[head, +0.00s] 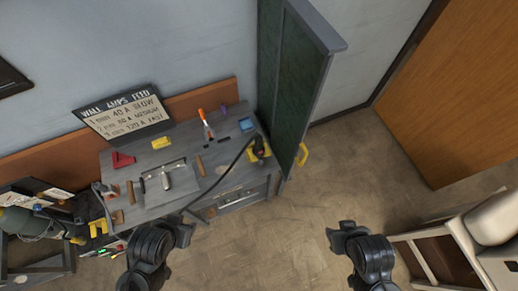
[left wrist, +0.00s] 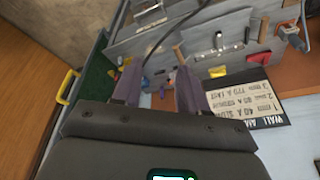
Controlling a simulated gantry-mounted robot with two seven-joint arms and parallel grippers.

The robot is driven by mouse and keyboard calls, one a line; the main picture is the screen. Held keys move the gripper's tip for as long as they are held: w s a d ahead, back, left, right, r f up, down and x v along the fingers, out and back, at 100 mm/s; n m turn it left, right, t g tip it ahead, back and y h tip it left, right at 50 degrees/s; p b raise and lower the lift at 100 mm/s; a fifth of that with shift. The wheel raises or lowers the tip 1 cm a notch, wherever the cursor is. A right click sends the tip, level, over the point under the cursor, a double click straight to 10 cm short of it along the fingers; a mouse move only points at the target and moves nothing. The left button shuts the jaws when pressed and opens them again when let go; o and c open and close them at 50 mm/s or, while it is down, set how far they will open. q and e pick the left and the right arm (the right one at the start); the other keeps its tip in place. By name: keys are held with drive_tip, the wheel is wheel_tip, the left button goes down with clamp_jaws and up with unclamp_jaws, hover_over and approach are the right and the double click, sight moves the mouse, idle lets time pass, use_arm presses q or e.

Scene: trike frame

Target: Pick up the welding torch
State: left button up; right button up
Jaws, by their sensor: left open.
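The welding torch (head: 259,144) appears to be the dark handle at the right end of the workbench (head: 225,187), beside the green panel, with yellow around it. A black cable (head: 226,171) runs from it across the bench front. My left gripper (head: 176,228) is in front of the bench, left of the torch and apart from it. In the left wrist view its two fingers (left wrist: 157,75) are spread with nothing gripped; they hide part of the bench, and the torch is not clear there. My right gripper (head: 340,238) is over the floor at the right; its jaws are too small to read.
A green panel (head: 292,85) with a yellow handle (head: 302,154) stands at the bench's right end. Floor (head: 265,235) between my grippers is clear.

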use_arm(q)
drive_tip(key=o, duration=0.4)
drive_tip(key=shift+o, duration=0.2)
drive_tip(key=shift+d, duration=0.15)
drive_tip(key=shift+w, duration=0.1)
